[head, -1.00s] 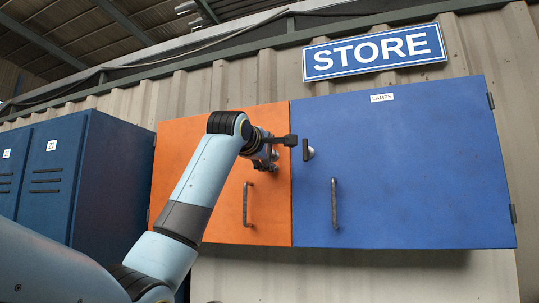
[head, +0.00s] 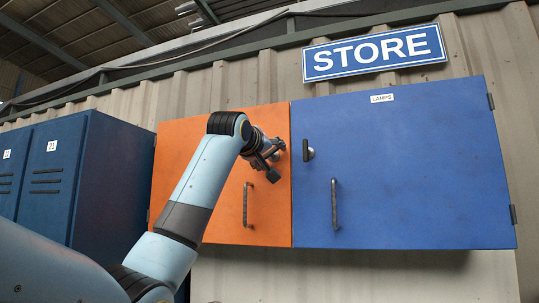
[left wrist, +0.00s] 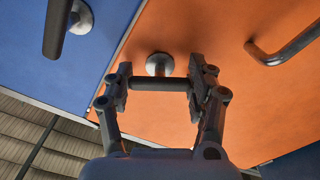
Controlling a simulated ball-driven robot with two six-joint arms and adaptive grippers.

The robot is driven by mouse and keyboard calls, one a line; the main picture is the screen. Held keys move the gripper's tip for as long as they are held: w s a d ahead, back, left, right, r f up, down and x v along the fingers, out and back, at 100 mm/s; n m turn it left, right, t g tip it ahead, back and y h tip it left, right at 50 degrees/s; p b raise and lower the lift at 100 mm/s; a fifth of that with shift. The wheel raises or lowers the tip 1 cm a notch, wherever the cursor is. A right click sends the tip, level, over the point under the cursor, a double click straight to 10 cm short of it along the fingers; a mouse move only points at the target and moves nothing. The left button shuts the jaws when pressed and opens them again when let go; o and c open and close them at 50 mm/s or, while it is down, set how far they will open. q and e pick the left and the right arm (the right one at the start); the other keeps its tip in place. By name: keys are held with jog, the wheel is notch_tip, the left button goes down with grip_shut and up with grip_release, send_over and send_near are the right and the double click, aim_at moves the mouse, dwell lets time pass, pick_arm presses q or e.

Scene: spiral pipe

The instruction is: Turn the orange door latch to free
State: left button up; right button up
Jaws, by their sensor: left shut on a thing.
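The orange door (head: 205,215) is closed, left of the blue door. My left gripper (head: 277,153) is at its upper right part in the head view and hides the latch there. In the left wrist view, the orange door's latch has a dark bar (left wrist: 160,84) in front of a round metal base (left wrist: 159,64). The gripper (left wrist: 160,86) is shut on this bar, one finger at each end. The bar lies across the picture, roughly square to the blue door's latch bar. My right gripper is not in view.
The blue door (head: 420,190) labelled LAMPS has its own upright latch (head: 306,151) close to the right of my gripper, and a pull handle (head: 334,204). The orange door's pull handle (head: 246,204) is just below my gripper. Blue lockers (head: 85,180) stand at left.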

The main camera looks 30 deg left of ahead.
pick_arm(q)
jog(key=m, duration=0.6)
jog(key=shift+m, duration=0.3)
dwell(0.4)
jog(key=o, duration=1.2)
jog(key=shift+s, duration=0.15)
jog(key=v, duration=1.1)
jog(key=shift+s+f, duration=0.1)
jog(key=shift+s, duration=0.2)
